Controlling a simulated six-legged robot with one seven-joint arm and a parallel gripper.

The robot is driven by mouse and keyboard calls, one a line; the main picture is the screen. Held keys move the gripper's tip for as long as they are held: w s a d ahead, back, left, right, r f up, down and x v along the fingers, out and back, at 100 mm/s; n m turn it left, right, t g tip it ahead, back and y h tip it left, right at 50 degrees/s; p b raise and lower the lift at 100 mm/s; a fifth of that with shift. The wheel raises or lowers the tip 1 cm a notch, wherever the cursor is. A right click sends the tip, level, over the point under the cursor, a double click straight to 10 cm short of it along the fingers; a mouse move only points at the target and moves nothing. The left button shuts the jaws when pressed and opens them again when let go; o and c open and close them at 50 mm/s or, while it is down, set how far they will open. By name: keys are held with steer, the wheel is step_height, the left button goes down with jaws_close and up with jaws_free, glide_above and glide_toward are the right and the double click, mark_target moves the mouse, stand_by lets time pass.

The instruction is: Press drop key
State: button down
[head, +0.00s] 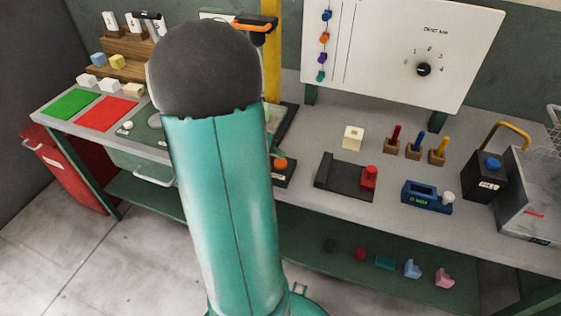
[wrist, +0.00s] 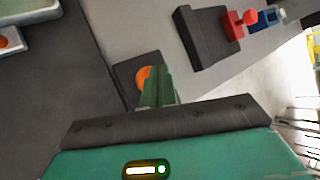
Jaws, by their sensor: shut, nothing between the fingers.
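An orange round button (head: 281,164) on a small dark box stands at the bench's front edge, just right of my arm in the head view. It looks like the drop key, but I cannot read a label. In the wrist view the orange button (wrist: 143,76) shows beyond my gripper (wrist: 160,75), whose green fingers are shut and empty. The fingertips overlap the button's right side in the picture. I cannot tell whether they touch it. In the head view my arm hides the gripper.
Right of the button, a black block with a red knob (head: 369,177) and a blue device (head: 427,196) stand on the grey bench (head: 320,145). A white panel with a dial (head: 423,69) rises behind. Green and red mats (head: 107,114) lie at left.

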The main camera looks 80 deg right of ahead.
mark_target(276, 163)
steer(key=shift+f, duration=0.2)
steer(key=shift+f, duration=0.25)
steer(key=shift+f, duration=0.5)
stand_by(0.6)
stand_by(0.4)
steer(key=shift+r, duration=0.95)
steer(key=shift+r, duration=2.5)
